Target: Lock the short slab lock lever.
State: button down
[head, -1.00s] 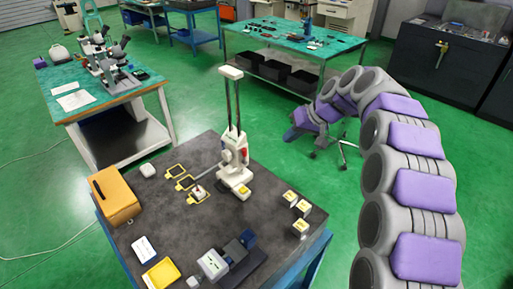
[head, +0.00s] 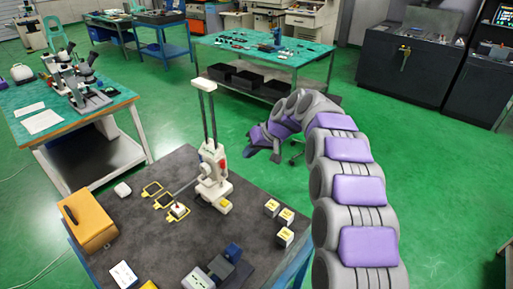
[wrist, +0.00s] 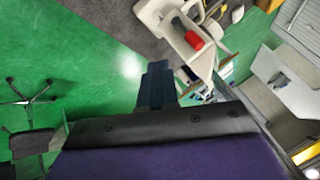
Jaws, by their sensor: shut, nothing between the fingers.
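A white stand machine (head: 212,165) with two dark upright columns and a red part stands on the dark-topped table. A thin grey bar (head: 184,187) reaches left from it. I cannot tell for sure which part is the short slab lock lever. My gripper (head: 250,150) is to the right of the machine, apart from it, at about the height of its red part. In the wrist view my gripper's dark fingers (wrist: 157,84) are together and empty. The machine's white body (wrist: 182,38) and red cylinder (wrist: 194,40) show beyond them to the upper right.
The dark tabletop (head: 150,232) also carries an orange box (head: 87,222), yellow frames (head: 152,188), several small white-and-yellow blocks (head: 284,237) and a dark vise-like device (head: 228,262). Green floor (head: 420,200) is clear to the right. A stool (wrist: 30,98) stands nearby.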

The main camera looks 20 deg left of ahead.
aim_at(223, 168)
jog(key=s+a+f+b, duration=0.1)
jog(key=s+a+f, duration=0.1)
jog(key=a, duration=0.3)
jog(key=shift+s+f, duration=0.3)
jog(key=shift+f, duration=0.3)
jog(key=shift+r, duration=0.1)
jog(key=shift+s+r+t+b, duration=0.1)
jog(key=shift+s+t+b, duration=0.15)
jog(key=shift+t+b, duration=0.15)
